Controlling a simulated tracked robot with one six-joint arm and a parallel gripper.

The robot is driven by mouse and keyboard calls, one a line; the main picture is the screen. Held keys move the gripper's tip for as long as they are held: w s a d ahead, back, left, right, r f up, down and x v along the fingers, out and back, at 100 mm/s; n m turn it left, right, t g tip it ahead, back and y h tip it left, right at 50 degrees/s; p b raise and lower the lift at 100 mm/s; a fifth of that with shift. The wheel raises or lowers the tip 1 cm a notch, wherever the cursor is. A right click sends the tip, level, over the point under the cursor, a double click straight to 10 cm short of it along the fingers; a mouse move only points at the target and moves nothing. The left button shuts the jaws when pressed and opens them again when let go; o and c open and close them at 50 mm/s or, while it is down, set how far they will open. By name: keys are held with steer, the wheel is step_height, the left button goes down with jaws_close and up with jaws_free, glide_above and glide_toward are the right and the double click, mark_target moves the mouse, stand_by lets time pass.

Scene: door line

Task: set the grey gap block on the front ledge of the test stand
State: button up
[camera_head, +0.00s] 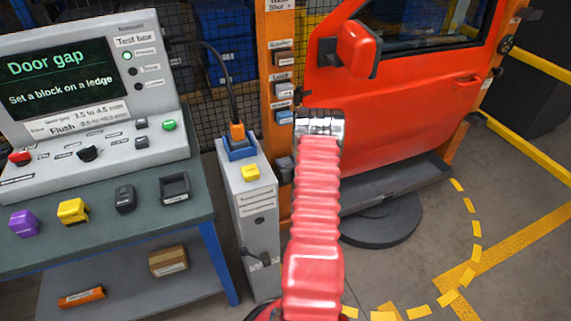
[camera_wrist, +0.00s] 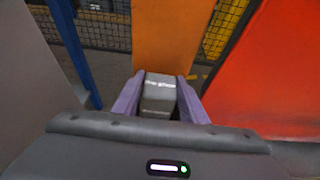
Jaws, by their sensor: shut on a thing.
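A grey block (camera_wrist: 160,92) with pale lettering sits between the two purple fingers of my gripper (camera_wrist: 158,98) in the wrist view. My gripper is shut on it, with an orange post (camera_wrist: 172,35) of the stand behind. In the head view my red-sleeved arm reaches up to the stand and hides the block and fingers. The orange post also shows in the head view (camera_head: 277,40), carrying several small labelled boxes. A red car door (camera_head: 410,110) is mounted on the stand. I cannot tell which part is the front ledge.
A bench (camera_head: 105,245) at left holds a test box (camera_head: 90,95) with a "Door gap" screen, a purple piece (camera_head: 24,223), a yellow piece (camera_head: 72,211) and a black tray (camera_head: 175,188). A grey cabinet (camera_head: 248,200) stands between bench and post.

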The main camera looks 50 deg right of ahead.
steer(key=shift+f, duration=0.4)
steer(key=o, duration=1.2)
steer(key=shift+f, duration=0.1)
steer(key=v, duration=1.2)
steer(key=shift+s+d, duration=0.1)
